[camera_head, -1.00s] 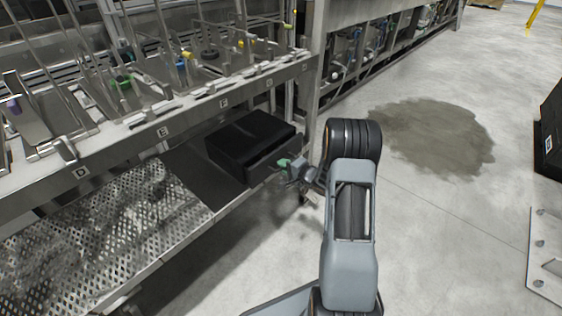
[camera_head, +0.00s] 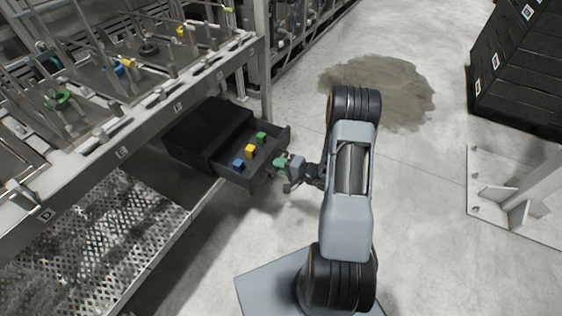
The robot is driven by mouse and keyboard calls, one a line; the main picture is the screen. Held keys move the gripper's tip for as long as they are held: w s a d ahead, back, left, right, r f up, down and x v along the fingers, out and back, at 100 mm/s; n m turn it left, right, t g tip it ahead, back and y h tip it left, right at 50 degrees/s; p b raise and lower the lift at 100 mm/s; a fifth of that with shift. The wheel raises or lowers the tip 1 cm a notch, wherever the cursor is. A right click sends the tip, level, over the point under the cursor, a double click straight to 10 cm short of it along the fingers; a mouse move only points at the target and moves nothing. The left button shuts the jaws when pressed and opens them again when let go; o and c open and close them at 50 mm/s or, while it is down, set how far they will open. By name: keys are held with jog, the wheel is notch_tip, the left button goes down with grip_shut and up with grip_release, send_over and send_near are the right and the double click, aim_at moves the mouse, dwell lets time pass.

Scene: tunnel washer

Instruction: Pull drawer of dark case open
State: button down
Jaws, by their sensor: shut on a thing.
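The dark case (camera_head: 203,128) sits on the low shelf under the washer's rail. Its drawer (camera_head: 246,183) sticks well out of the front of the case, toward my arm. Inside the drawer lie a blue block (camera_head: 238,163), a yellow block (camera_head: 250,151) and a green block (camera_head: 262,138). My gripper (camera_head: 281,163) is at the drawer's front face, shut on its handle, with a green part showing at the jaws. The handle itself is mostly hidden by the jaws.
The perforated metal shelf (camera_head: 112,222) runs to the left of the case. A steel post (camera_head: 262,60) stands behind the case. Stacked black crates (camera_head: 520,72) and a floor plate with a bracket (camera_head: 522,205) stand at right. The floor around a dark wet patch (camera_head: 378,92) is clear.

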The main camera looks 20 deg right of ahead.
jog(key=c, duration=1.1)
grip_release()
jog(key=shift+c, duration=0.2)
jog(key=p+v, duration=0.3)
jog(key=v, duration=1.1)
jog(key=shift+p, duration=0.3)
